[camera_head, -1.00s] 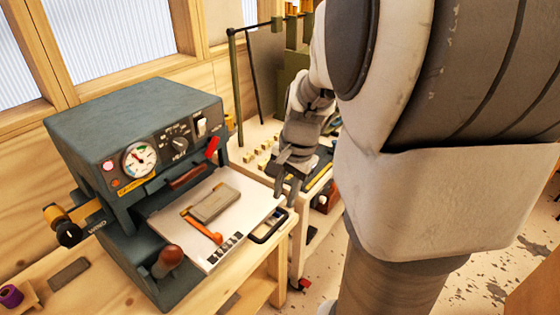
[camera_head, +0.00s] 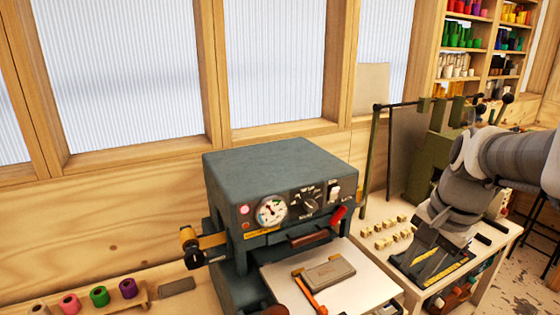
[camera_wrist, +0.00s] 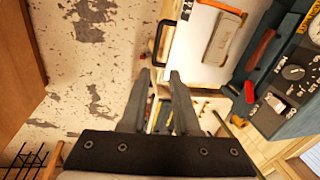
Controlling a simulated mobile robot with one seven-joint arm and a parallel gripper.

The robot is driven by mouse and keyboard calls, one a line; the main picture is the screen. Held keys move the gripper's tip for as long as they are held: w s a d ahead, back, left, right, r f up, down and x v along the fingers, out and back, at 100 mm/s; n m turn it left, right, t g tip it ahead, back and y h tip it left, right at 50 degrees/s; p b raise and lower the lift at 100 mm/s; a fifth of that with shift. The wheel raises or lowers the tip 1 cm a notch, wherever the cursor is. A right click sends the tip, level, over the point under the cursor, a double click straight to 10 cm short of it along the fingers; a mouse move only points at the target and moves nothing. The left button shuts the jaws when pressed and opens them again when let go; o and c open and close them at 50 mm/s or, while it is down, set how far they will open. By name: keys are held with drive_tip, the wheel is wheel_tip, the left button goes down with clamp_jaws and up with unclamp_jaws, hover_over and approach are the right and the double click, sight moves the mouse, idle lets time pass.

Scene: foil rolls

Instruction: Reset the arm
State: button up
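My gripper shows in the wrist view (camera_wrist: 160,76) with its two dark fingers apart and nothing between them. The fingers point toward the area beside a press-like machine, with floor and part of a bench behind them. In the head view my arm (camera_head: 460,195) comes in from the right edge and reaches down over the side table, clear of the machine. The fingertips are hard to make out there against the dark items behind them.
A dark green machine (camera_head: 280,170) with a gauge stands on the bench. Its white plate (camera_head: 355,293) carries a grey block (camera_head: 328,273) and an orange-handled tool (camera_head: 308,291). Small blocks (camera_head: 385,240) lie on the side table. Colored rolls (camera_head: 98,296) sit at lower left.

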drive_tip(key=s+a+r+n+t, duration=0.1)
drive_tip(key=s+a+n+t, duration=0.2)
drive_tip(key=s+a+n, duration=0.6)
drive_tip(key=a+n, duration=0.3)
drive_tip(key=shift+a+r+h, duration=0.15)
drive_tip(key=shift+a+h, duration=0.15)
drive_tip(key=shift+h, duration=0.1)
